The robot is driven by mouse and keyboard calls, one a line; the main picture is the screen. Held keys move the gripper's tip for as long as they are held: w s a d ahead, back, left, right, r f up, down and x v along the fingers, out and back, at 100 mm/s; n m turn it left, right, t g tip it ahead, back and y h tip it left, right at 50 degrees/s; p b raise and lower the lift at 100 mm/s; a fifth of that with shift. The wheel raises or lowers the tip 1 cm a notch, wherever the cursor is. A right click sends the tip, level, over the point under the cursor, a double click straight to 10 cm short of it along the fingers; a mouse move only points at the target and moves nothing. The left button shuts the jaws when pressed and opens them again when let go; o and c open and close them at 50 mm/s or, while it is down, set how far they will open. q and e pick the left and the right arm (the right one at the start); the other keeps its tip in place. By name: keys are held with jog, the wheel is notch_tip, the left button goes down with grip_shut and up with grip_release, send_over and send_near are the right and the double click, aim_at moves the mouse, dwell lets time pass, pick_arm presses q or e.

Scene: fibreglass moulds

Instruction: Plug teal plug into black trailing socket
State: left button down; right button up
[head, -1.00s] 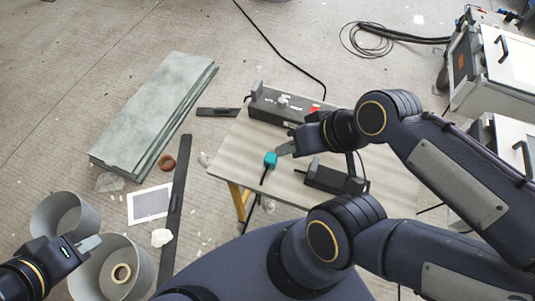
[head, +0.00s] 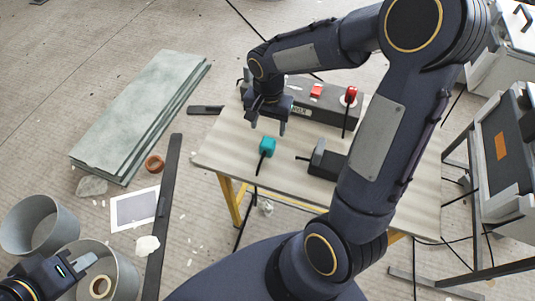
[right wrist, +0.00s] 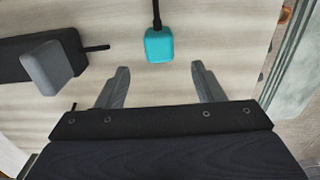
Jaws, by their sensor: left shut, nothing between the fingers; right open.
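The teal plug (head: 267,147) lies on the table with its black cable running toward the front edge. It also shows in the right wrist view (right wrist: 159,45), beyond the fingertips and between their lines. My right gripper (head: 268,128) is open and empty, pointing down just behind the plug. A black block (head: 325,165) with a grey upright piece lies right of the plug. A long dark box (head: 322,112) with red parts stands at the back. I cannot tell for sure which of these is the trailing socket. My left gripper (head: 85,260) is shut and empty at the lower left.
The pale table (head: 225,152) has free room left of the plug. Grey-green slabs (head: 140,115), a brown ring (head: 154,164) and a dark bar (head: 167,220) lie on the floor at left. Grey round containers (head: 40,225) stand below my left gripper. Equipment cases (head: 505,150) stand at right.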

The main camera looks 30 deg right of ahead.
aim_at(267, 142)
jog(key=shift+f, duration=0.2)
jog(key=shift+f, duration=1.3)
notch_tip(267, 142, down, 5)
jog(key=shift+s+a+f, duration=0.15)
jog(key=c, duration=1)
